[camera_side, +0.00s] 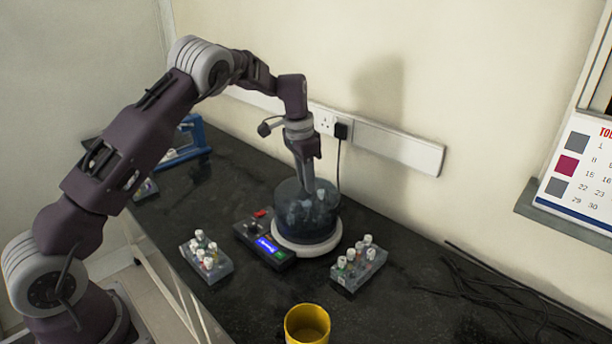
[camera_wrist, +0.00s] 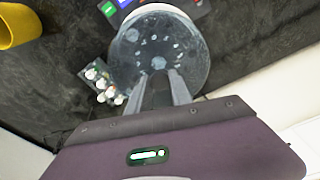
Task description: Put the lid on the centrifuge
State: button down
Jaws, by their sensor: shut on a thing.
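The centrifuge has a pale round base (camera_side: 310,248) and a control box with a lit blue display (camera_side: 268,246). A clear, dark-tinted round lid (camera_side: 289,218) is over the rotor, around it and above the pale base. No clear gap shows between lid and base, but I cannot tell whether it is fully seated. My gripper (camera_side: 309,188) points down into the lid's top centre, shut on the lid.
Racks of white-capped tubes stand left (camera_side: 207,257) and right (camera_side: 358,263) of the centrifuge. A yellow cup (camera_side: 307,325) is at the front. A blue frame (camera_side: 192,143) stands at the back left. Black cables lie on the right. The wall with a socket strip is close behind.

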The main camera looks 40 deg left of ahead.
jog(key=shift+f, duration=1.3)
jog(key=c, duration=1.1)
grip_release()
jog(key=shift+o, duration=0.3)
jog(key=o, duration=0.4)
jog(key=shift+o, duration=0.2)
jog(key=shift+r, duration=3.05)
